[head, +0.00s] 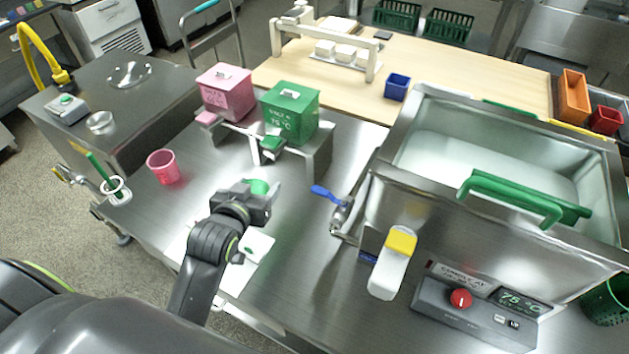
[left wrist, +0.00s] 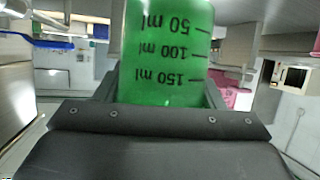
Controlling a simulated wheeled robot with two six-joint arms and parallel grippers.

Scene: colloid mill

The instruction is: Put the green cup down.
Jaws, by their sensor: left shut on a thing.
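The green cup (left wrist: 166,50) fills the middle of the left wrist view, with 50, 100 and 150 ml marks that read upside down there. My left gripper (head: 262,194) is shut on it. In the head view only a small part of the green cup (head: 257,186) shows past the gripper, over the steel table (head: 317,237). I cannot tell whether the cup touches the table. A white sheet with a green mark (head: 259,245) lies on the table just in front of the gripper. My right gripper is not in view.
A pink cup (head: 163,167) stands to the left. A pink box (head: 226,92) and a green box (head: 290,112) sit on a steel stand behind. A blue-handled valve (head: 327,194) and the large steel basin (head: 404,197) are to the right.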

